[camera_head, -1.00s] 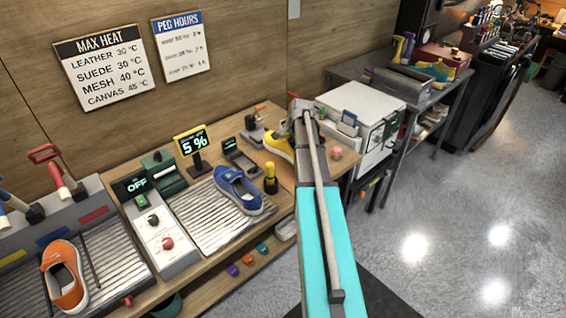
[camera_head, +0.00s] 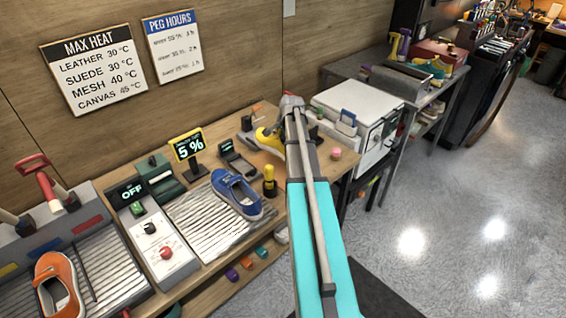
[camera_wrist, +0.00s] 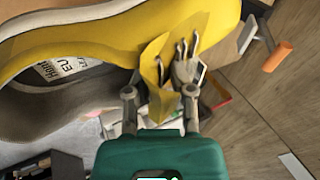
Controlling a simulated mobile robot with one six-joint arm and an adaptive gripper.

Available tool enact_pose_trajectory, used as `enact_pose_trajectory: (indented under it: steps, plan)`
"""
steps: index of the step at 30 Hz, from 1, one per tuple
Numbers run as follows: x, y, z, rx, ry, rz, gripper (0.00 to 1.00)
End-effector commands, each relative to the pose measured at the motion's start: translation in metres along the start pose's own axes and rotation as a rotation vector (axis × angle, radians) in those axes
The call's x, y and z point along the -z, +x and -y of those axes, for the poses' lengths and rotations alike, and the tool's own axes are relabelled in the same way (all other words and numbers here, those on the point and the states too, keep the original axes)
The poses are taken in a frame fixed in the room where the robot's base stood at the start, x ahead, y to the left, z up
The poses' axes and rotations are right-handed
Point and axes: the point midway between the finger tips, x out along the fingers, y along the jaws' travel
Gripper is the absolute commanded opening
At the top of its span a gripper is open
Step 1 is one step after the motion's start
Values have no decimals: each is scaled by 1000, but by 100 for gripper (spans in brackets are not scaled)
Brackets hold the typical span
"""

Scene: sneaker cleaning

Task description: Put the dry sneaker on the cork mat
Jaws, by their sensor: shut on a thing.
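A yellow sneaker (camera_head: 267,141) is at the back of the wooden bench in the head view. It fills the upper left of the wrist view (camera_wrist: 110,45), with its opening and grey inside showing. My gripper (camera_wrist: 160,95) is shut on the yellow sneaker's edge. In the head view my gripper is largely hidden behind my own arm. I cannot tell whether the sneaker touches the bench. A blue sneaker (camera_head: 237,193) rests on the ribbed metal plate (camera_head: 200,228). I cannot clearly pick out the cork mat.
A display reading 5 % (camera_head: 188,144) and a yellow-capped bottle (camera_head: 269,182) stand near the blue sneaker. An orange sneaker (camera_head: 60,284) lies on the left tray. A white cabinet (camera_head: 357,107) stands right of the bench. The floor at right is open.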

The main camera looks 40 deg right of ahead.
Motion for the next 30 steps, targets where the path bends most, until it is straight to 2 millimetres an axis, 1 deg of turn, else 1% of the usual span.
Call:
enact_pose_trajectory:
  steps: [12,18,23,30]
  plan:
    - [-4,35,-18,0,1,-1,0]
    - [-6,49,-24,0,2,-1,0]
    - [-7,54,-27,0,2,-1,0]
    - [-6,53,-27,0,2,-1,0]
